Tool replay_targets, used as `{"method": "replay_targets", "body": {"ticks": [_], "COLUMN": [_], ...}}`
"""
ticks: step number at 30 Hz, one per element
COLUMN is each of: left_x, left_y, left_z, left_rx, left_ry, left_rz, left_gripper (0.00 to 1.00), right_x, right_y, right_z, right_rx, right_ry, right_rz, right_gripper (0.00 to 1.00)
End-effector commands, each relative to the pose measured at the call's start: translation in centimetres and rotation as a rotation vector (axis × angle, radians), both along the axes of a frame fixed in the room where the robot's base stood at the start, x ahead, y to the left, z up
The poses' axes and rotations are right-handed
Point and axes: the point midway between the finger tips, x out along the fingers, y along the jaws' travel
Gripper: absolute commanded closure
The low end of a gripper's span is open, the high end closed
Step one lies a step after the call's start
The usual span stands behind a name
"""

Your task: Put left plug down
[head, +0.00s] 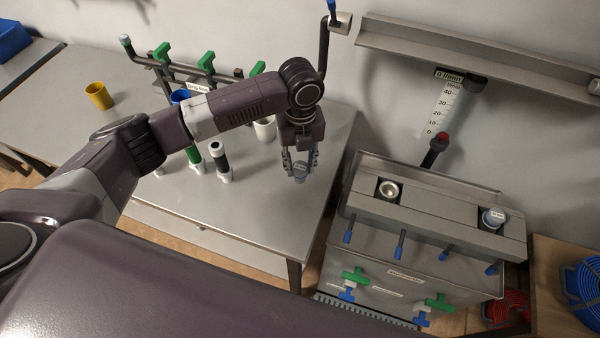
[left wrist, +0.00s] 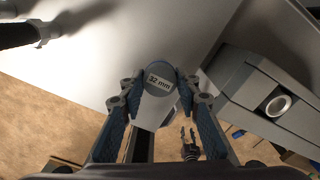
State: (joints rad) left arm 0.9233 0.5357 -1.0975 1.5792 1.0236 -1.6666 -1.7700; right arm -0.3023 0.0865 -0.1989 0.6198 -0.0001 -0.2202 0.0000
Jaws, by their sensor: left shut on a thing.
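My left gripper (head: 299,160) is shut on a grey plug (head: 300,174), over the right part of the metal table (head: 255,205). In the left wrist view the plug's round top (left wrist: 158,79) reads "32 mm" and sits between the fingertips (left wrist: 157,92). I cannot tell whether its underside touches the table. On the tank, the left opening (head: 388,190) shows a bare metallic ring, and a similar grey plug (head: 493,217) sits at the right opening. A small dark two-pronged shape (left wrist: 189,145) low in the wrist view may be my right gripper; its state is unclear.
Green and dark upright cylinders (head: 219,158) stand left of my left gripper, with a white one (head: 265,129) behind. A yellow cup (head: 99,95) is farther left. A pipe rack with green valves (head: 206,62) lines the back. The tank (head: 415,265) stands right, across a gap.

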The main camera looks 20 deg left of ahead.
Motion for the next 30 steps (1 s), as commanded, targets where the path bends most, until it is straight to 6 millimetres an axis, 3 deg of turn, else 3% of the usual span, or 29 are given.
{"method": "replay_targets", "body": {"ticks": [13, 26, 27, 30], "left_x": [0.0, 0.1, 0.1, 0.1], "left_y": [0.0, 0.0, 0.0, 0.0], "left_z": [-5.1, -5.8, -5.7, -5.7], "left_rx": [0.000, 0.000, 0.000, 0.000], "left_ry": [0.000, -0.001, -0.001, -0.001], "left_rz": [0.001, 0.000, 0.000, 0.000], "left_gripper": [0.99, 0.99, 0.65, 0.54], "right_x": [0.0, 0.2, 0.2, 0.2], "right_y": [1.1, 0.9, 0.8, 0.6], "right_z": [0.9, 0.7, 0.8, 0.8], "right_rx": [0.013, 0.010, 0.009, 0.007], "right_ry": [0.000, -0.002, -0.002, -0.003], "right_rz": [-0.004, -0.002, -0.001, 0.000], "right_gripper": [0.67, 0.67, 0.67, 0.67]}}
